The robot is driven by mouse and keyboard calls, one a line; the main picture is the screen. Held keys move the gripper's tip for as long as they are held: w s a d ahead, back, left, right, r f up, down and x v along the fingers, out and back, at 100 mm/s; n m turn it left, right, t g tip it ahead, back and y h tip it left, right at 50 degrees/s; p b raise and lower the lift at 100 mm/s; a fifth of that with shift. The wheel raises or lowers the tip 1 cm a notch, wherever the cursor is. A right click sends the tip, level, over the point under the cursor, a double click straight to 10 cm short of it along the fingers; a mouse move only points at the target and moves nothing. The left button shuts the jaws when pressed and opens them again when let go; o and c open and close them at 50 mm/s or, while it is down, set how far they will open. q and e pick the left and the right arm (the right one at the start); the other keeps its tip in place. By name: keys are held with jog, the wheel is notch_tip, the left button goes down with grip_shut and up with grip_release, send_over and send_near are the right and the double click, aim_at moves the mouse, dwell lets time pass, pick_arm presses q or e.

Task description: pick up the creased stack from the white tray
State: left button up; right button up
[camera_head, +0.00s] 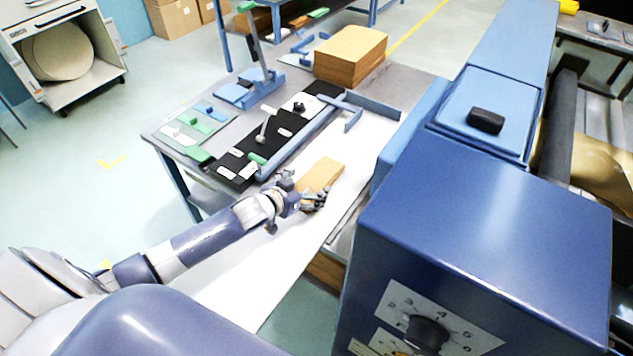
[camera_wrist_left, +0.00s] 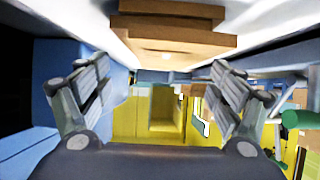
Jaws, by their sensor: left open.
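The creased stack (camera_head: 322,171) is a tan, flat pile of kraft sheets lying on the long white tray (camera_head: 235,280). My left gripper (camera_head: 316,199) is at the near end of the stack, low over the tray, with its fingers apart. In the left wrist view my left gripper (camera_wrist_left: 160,78) is open, with nothing between its fingers. Brown layers, which look like the stack (camera_wrist_left: 172,42), show at the top of that view, beyond the fingertips, against a white surface. Contact between fingers and stack cannot be told. My right gripper is not in view.
A large blue machine housing (camera_head: 480,235) with a dial stands close on the right. A black strip (camera_head: 262,146) with a blue rail and small levers borders the tray on the left. A bigger tan stack (camera_head: 350,54) sits at the table's back.

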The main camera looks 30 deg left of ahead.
aim_at(315, 181)
pick_arm(q)
jog(key=shift+p+x, duration=0.35)
jog(key=shift+x, duration=2.1)
jog(key=shift+a, duration=0.2)
jog(key=c, duration=1.3)
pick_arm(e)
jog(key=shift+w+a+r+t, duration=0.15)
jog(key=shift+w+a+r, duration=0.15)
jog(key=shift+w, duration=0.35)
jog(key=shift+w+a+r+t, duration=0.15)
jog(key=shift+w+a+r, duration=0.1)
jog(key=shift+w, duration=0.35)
